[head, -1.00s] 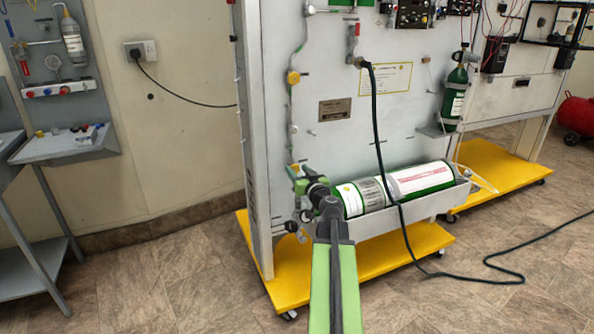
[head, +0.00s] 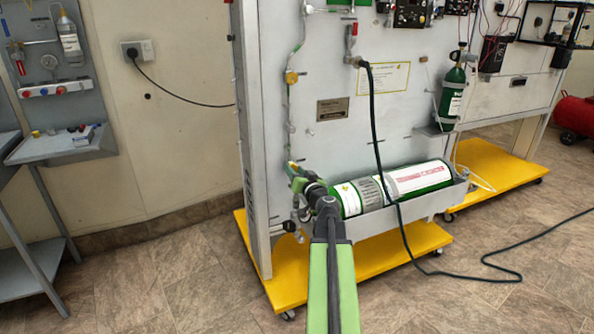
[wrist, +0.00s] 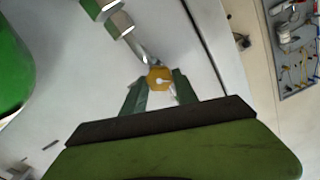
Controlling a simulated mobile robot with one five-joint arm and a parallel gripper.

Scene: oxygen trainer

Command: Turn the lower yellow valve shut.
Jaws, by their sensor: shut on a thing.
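The lower yellow valve (wrist: 159,78) shows in the wrist view as a small yellow knob with a pale centre. It sits between the fingertips of my gripper (wrist: 160,88), which is shut on it. In the head view my green gripper (head: 297,174) reaches the lower left of the white panel, just left of the green cylinder. The valve is mostly hidden there by my gripper and wrist. The upper yellow valve (head: 291,78) is higher on the same thin pipe, clear of my arm.
The white panel (head: 340,135) stands on a yellow wheeled base (head: 400,250). The green cylinder (head: 418,180) lies in a tray right of my gripper. A black hose (head: 374,130) hangs in front of it and runs over the floor.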

